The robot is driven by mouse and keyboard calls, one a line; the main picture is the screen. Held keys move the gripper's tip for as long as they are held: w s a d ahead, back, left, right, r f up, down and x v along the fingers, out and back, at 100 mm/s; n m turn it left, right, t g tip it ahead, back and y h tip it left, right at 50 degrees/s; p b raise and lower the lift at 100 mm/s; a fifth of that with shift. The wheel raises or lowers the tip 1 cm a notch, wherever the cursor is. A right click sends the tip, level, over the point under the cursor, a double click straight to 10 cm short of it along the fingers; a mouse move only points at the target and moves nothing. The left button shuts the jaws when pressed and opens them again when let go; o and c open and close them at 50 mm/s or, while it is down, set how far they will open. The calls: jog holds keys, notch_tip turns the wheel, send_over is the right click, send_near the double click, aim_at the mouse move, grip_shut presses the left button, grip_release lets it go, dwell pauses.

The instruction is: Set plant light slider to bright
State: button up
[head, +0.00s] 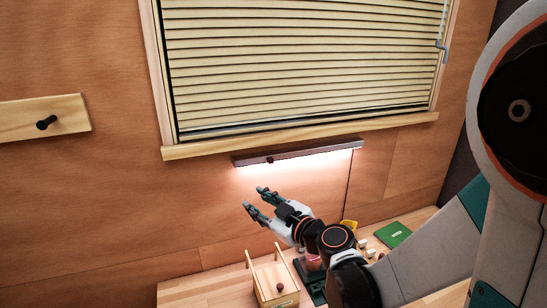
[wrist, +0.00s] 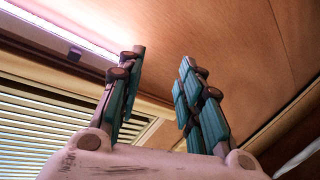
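The plant light (head: 310,152) is a dark slim bar under the window sill, glowing pinkish white along its underside. Its slider knob (head: 270,160) is a small dark block near the bar's left end. In the wrist view the bar (wrist: 30,37) crosses the upper left, with the knob (wrist: 75,54) on its edge, left of the fingers. My gripper (head: 255,198) is open and empty, below the knob and slightly left of it in the head view, apart from the bar. Its two teal fingers (wrist: 162,56) stand spread in the wrist view.
A window with blinds (head: 300,60) and a wooden sill (head: 300,136) are above the light. A thin dark cord (head: 348,190) hangs near its right end. Below are a small wooden chair-like stand (head: 275,280) and a green book (head: 393,234). A peg rail (head: 20,117) is at left.

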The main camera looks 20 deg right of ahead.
aim_at(272, 161)
jog(key=s+d+r+m+t+h+p, duration=0.1)
jog(key=s+d+r+m+t+h, duration=0.2)
jog(key=s+d+r+m+h, duration=0.45)
jog(key=w, duration=0.5)
jog(key=w+a+f+y+b, duration=0.1)
jog(key=w, duration=0.5)
jog(key=w+m+y+b, duration=0.1)
jog(key=w, duration=0.4)
jog(key=shift+w+a+f, duration=0.25)
jog(key=shift+c, duration=0.5)
grip_shut()
